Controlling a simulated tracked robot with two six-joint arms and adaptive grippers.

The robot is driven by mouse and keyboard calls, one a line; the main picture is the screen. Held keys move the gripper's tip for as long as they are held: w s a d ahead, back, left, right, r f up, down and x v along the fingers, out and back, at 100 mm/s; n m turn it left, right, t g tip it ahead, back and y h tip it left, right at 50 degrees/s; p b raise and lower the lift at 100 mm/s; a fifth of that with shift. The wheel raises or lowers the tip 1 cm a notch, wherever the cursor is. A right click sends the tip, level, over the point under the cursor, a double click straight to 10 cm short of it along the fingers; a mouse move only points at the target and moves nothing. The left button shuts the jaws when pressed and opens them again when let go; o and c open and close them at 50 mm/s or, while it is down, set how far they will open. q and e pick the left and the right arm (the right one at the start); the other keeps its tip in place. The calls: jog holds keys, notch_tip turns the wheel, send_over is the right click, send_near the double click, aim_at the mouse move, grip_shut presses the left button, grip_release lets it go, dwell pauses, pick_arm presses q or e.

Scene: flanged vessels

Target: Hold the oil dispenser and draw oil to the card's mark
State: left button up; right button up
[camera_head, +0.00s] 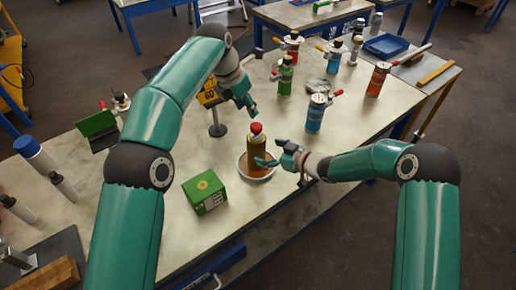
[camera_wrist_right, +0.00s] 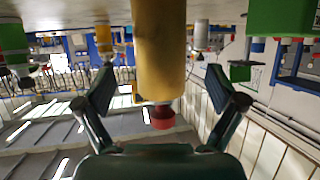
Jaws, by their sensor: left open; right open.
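The oil dispenser (camera_head: 257,147), an amber cylinder with a red top, stands upright in a white dish (camera_head: 241,172) at the table's middle. It also shows upside down in the right wrist view (camera_wrist_right: 158,50). My right gripper (camera_head: 272,154) is open at the dispenser's right side. In the wrist view its fingers spread to either side of the amber body, with visible gaps. My left gripper (camera_head: 246,104) is open and empty, above and left of the red top. The yellow card (camera_head: 209,95), marked with a number like 60, stands on a post, partly hidden by my left arm.
A green box (camera_head: 205,192) stands left of the dish. Several colored flanged vessels, including a blue one (camera_head: 316,113) and a red one (camera_head: 378,79), stand to the back right. A blue tray (camera_head: 386,46) lies behind. The table front right of the dish is clear.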

jog(key=shift+x, duration=2.6)
jog(key=shift+d, duration=0.1)
jog(key=c, duration=1.6)
